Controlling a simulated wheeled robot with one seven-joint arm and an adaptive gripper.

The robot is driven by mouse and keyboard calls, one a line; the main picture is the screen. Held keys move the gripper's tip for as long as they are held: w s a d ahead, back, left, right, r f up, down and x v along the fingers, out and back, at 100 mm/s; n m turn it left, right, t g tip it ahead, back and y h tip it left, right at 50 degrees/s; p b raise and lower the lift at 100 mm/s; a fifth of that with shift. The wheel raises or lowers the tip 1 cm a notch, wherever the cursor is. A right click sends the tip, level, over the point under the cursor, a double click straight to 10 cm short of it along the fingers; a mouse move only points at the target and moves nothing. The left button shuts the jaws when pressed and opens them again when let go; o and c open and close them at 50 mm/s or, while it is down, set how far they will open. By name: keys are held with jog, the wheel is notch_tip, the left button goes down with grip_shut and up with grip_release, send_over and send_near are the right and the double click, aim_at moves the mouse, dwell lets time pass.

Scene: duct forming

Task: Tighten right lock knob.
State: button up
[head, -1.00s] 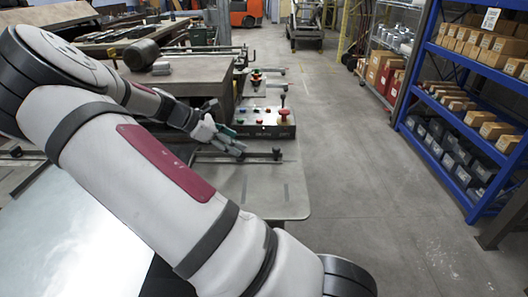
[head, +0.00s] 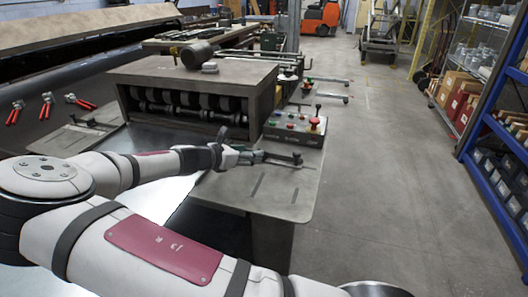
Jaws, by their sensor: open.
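The right lock knob (head: 298,157) is a small dark knob at the right end of a slim guide bar (head: 280,161) lying on the machine's grey side table. My gripper (head: 256,156) is open and empty. It is just left of the knob, low over the bar, with its fingers pointing right toward the knob. A gap shows between the fingertips and the knob. The hand hides the left part of the bar.
A control box (head: 295,128) with a red emergency button (head: 314,122) stands just behind the bar. The roller machine (head: 190,90) stands behind my arm.

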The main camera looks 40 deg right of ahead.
jog(key=x, duration=0.8)
jog(key=shift+w+d+f, duration=0.1)
jog(key=shift+d, duration=0.05)
jog(key=c, duration=1.2)
